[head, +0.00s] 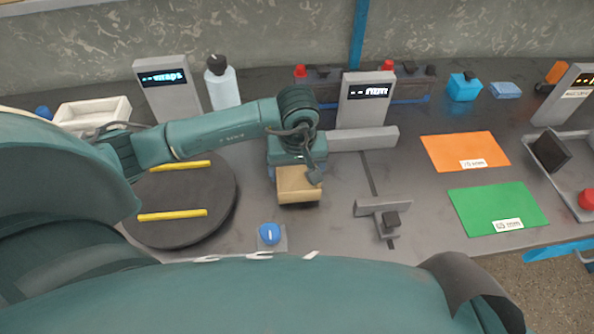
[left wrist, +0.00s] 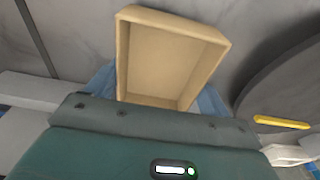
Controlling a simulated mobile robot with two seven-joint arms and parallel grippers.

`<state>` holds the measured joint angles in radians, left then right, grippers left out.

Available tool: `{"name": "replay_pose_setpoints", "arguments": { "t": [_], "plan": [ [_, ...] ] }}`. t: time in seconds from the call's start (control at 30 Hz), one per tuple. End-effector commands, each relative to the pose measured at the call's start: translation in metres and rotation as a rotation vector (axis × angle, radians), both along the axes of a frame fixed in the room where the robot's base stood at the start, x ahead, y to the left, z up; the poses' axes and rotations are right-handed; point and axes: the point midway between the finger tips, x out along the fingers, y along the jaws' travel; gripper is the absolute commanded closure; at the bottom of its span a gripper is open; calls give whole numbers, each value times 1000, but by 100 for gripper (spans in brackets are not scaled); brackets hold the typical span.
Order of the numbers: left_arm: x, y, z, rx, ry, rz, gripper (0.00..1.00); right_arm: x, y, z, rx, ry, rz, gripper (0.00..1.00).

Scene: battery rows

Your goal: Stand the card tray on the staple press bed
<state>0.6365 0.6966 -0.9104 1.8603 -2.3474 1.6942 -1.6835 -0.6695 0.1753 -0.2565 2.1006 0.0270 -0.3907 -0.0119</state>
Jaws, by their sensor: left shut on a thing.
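The card tray (head: 299,185), a tan open box, hangs in front of the middle display unit (head: 366,98). In the left wrist view the tray (left wrist: 170,57) shows its hollow inside. My left gripper (head: 298,168) is shut on it, and bluish finger parts show on both sides in the wrist view. Whether the tray touches the surface below is unclear. A likely staple press bed is the grey area with a fence bar (head: 362,138), a dark slot and a sliding stop (head: 383,208), right of the tray; its display text is unclear. My right gripper is not in view.
A dark turntable (head: 190,227) with two yellow strips lies left of the tray. A blue knob (head: 269,233) stands in front. Orange (head: 465,151) and green (head: 497,207) sheets lie to the right. A bottle (head: 222,87) and a white bin (head: 91,112) stand behind left.

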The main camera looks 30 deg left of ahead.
Motion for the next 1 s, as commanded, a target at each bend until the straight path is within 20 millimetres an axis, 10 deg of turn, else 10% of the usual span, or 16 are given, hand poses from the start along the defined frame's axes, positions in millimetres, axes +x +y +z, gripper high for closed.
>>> {"name": "replay_pose_setpoints", "arguments": {
  "t": [0.47,0.5,0.7,1.0],
  "plan": [
    [0,0,-20,1,-1,-1,41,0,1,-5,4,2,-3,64],
    [0,0,-19,1,-1,0,16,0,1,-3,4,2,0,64],
    [0,0,-19,1,1,-1,0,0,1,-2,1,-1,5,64],
    [0,0,-14,0,0,-1,0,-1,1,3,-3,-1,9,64]
  ]
}}
